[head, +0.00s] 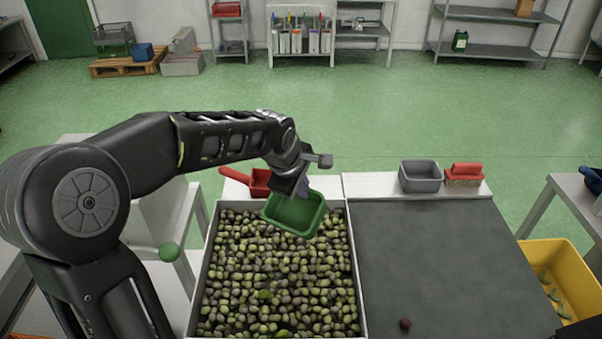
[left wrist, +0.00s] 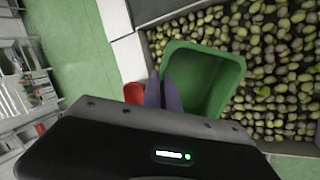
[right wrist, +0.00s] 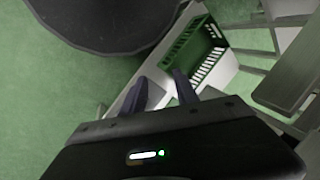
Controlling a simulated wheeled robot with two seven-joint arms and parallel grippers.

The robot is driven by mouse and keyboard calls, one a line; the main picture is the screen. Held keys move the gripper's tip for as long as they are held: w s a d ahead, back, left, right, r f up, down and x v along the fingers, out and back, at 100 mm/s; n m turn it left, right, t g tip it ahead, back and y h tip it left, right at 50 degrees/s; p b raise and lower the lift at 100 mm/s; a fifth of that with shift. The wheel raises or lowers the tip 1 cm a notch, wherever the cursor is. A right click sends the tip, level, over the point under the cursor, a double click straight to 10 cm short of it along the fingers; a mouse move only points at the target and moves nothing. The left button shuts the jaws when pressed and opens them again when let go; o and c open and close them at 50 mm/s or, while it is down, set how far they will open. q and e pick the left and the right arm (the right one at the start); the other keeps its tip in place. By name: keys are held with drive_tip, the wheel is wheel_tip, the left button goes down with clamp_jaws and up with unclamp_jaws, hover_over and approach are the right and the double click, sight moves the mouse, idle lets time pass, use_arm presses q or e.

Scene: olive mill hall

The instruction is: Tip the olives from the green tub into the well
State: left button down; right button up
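The green tub (head: 295,213) is tilted over the back part of the well (head: 350,240), and its inside looks empty. The well is a pale-rimmed box with a broad layer of green and purple olives (head: 275,280). My left gripper (head: 300,188) is at the tub's back wall. In the left wrist view its fingers (left wrist: 163,95) are close together on the wall of the tub (left wrist: 208,80). In the right wrist view my right gripper (right wrist: 162,92) has its fingers apart with nothing between them, away from the well.
A red scoop (head: 258,182) lies on the ledge behind the well. A grey bin (head: 420,176) and a red-backed brush (head: 464,174) stand behind the dark worktop (head: 450,260). One dark olive (head: 405,324) lies on that worktop. A yellow crate (head: 560,265) is at the right.

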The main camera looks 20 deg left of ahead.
use_arm(q)
drive_tip(key=g+p, duration=0.1)
drive_tip(key=p, duration=0.2)
drive_tip(key=f+g+p, duration=0.1)
drive_tip(key=p, duration=0.2)
drive_tip(key=shift+w+g, duration=0.4)
wheel_tip(320, 180, down, 2)
drive_tip(key=shift+w+f+g+p, duration=0.1)
drive_tip(key=shift+w+g+p, duration=0.05)
drive_tip(key=shift+g+p, duration=0.85)
drive_tip(key=shift+f+g, duration=0.1)
drive_tip(key=shift+g, duration=0.2)
drive_tip(key=shift+r, duration=2.4)
